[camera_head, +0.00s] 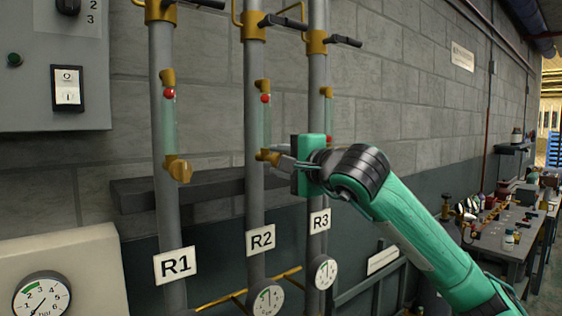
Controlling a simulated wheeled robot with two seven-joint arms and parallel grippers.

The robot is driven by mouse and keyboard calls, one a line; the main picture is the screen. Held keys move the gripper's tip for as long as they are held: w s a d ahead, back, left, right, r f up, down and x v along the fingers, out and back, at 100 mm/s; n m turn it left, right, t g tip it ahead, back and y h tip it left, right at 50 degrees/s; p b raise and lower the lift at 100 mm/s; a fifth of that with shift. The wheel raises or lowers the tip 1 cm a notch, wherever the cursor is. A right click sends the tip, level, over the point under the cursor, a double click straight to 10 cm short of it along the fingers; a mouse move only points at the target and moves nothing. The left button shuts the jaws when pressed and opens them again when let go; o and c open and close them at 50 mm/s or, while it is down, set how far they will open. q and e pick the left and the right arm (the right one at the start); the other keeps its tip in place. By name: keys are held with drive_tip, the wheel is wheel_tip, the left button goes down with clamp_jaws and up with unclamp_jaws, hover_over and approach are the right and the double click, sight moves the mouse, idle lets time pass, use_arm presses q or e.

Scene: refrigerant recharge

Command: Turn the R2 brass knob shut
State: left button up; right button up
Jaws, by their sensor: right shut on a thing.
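The R2 pipe (254,190) stands upright in the middle of the view, with its white R2 label (260,240) low on it. The R2 brass knob (265,155) sits at the lower end of the pipe's sight glass (264,122), which has a red ball near its top. My right gripper (279,157) comes in from the right and is shut on the R2 brass knob. Its fingers cover part of the knob, so how far it is turned cannot be told. My left gripper does not show.
The R1 pipe (163,200) with its own brass knob (178,169) stands to the left. The R3 pipe (317,260) is close behind my right gripper. A grey box (30,100) hangs upper left. A cluttered workbench (500,232) stands at the right.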

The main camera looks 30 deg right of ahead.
drive_tip(key=o, duration=0.9)
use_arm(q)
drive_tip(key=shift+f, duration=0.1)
use_arm(e)
drive_tip(key=shift+o, duration=0.2)
drive_tip(key=shift+s, duration=0.1)
drive_tip(key=shift+s+f, duration=0.1)
drive_tip(key=shift+s, duration=0.2)
use_arm(q)
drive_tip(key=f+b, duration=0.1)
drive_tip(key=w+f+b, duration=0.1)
drive_tip(key=b, duration=0.1)
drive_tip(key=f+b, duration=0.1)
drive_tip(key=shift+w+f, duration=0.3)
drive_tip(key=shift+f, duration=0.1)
use_arm(e)
drive_tip(key=s+d, duration=0.1)
drive_tip(key=s, duration=1.2)
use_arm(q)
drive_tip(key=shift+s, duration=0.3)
